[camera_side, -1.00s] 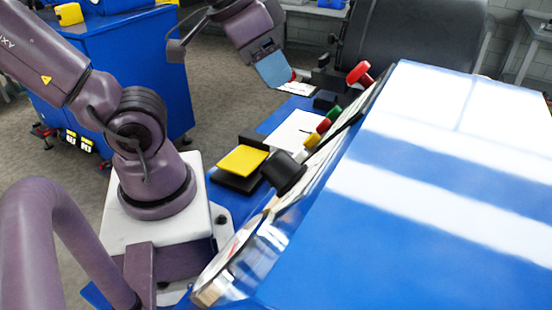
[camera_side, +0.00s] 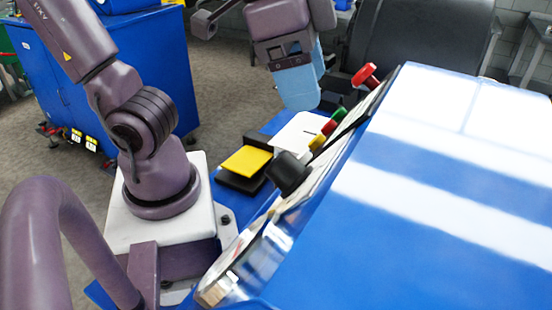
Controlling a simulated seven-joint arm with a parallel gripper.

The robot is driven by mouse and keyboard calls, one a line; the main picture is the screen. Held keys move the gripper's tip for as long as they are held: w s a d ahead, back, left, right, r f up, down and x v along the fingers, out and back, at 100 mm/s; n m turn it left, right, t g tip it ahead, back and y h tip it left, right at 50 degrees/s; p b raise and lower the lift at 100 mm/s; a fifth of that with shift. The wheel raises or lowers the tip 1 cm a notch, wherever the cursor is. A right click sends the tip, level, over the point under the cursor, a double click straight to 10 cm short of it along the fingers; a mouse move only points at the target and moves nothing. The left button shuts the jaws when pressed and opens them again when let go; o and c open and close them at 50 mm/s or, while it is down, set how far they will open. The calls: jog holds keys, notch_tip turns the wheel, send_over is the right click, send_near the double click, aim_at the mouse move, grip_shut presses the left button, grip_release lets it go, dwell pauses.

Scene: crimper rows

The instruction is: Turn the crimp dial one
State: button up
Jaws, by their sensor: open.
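A black knob (camera_side: 288,172) sticks out from the sloping front panel of the big blue machine (camera_side: 440,240). It looks like a dial, but I cannot read any label or pointer on it. My gripper (camera_side: 302,104) hangs above and beyond the knob, near the top middle, with its light blue fingers pointing down. It is open and holds nothing that I can see. It is clear of the knob. Most of the panel face is turned away from this view.
Yellow (camera_side: 317,142), red (camera_side: 329,128) and green (camera_side: 340,114) buttons line the panel above the knob. A larger red button (camera_side: 364,74) stands higher up. A yellow pad on a black block (camera_side: 246,160) lies left of the panel. A dark chair (camera_side: 400,35) is behind.

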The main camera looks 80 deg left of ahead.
aim_at(276, 164)
jog(key=shift+s+d+r+m+g+y, duration=0.7)
jog(key=shift+s+d+r+m+g, duration=1)
jog(key=shift+s+d+r, duration=0.65)
notch_tip(276, 164, down, 12)
jog(key=shift+d+f, duration=0.1)
jog(key=shift+d, duration=0.05)
jog(key=shift+w, duration=0.1)
jog(key=c, duration=0.9)
